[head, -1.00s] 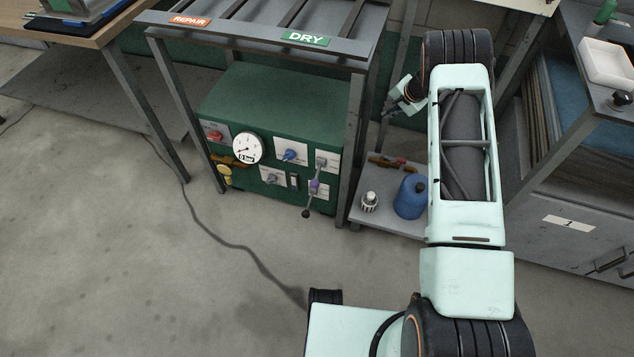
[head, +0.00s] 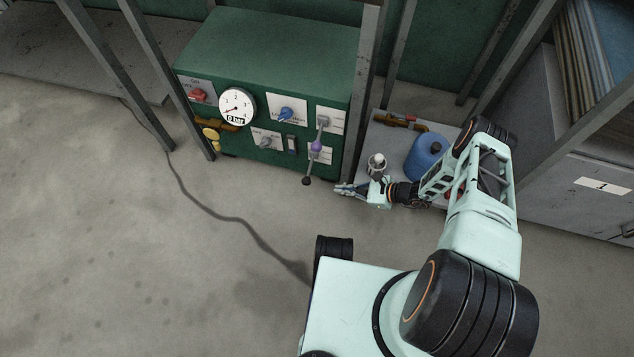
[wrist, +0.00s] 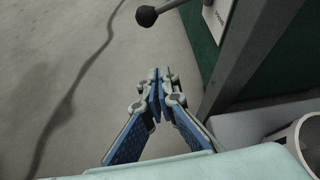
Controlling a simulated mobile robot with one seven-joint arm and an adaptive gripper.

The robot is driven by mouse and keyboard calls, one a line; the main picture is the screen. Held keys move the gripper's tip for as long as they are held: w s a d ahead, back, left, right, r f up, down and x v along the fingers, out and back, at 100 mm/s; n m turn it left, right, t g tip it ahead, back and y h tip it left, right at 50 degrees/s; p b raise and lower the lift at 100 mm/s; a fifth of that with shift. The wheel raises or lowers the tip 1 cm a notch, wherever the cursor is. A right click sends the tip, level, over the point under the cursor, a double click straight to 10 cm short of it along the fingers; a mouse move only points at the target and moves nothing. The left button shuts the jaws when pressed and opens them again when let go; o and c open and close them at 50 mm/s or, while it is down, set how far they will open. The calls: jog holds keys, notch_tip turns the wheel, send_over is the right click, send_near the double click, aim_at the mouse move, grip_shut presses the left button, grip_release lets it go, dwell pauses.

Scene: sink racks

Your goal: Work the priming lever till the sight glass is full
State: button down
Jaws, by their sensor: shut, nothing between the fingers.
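The priming lever (head: 316,147) hangs down on the right of the green machine's front panel. It has a purple collar partway and a black ball knob at its low end. The knob (wrist: 146,16) also shows at the top of the wrist view. The small dark sight glass (head: 291,144) sits left of the lever; its fill level is too small to tell. My gripper (head: 340,188) is shut and empty, just right of the knob and apart from it. In the wrist view its fingertips (wrist: 156,80) meet below the knob.
A red switch (head: 198,95), a gauge (head: 237,106) marked 0 bar and a blue knob (head: 286,114) are on the panel. A rack post (head: 362,90) stands right of the machine. A blue jug (head: 424,158) is on the low shelf. The floor in front is clear.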

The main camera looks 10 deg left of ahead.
aim_at(309, 171)
jog(key=shift+s+a, duration=0.1)
jog(key=shift+a, duration=0.05)
jog(key=shift+f, duration=0.1)
jog(key=b+x, duration=0.4)
jog(key=x, duration=0.6)
jog(key=shift+s+a+r+p, duration=0.1)
jog(key=shift+a+r, duration=0.05)
jog(key=shift+r, duration=0.55)
jog(key=shift+s+a+r+p, duration=0.1)
jog(key=shift+a+r, duration=0.05)
jog(key=shift+r, duration=0.55)
jog(key=shift+a+r+p, duration=0.1)
jog(key=shift+a+r, duration=0.05)
jog(key=shift+r, duration=0.55)
jog(key=shift+s+r, duration=0.15)
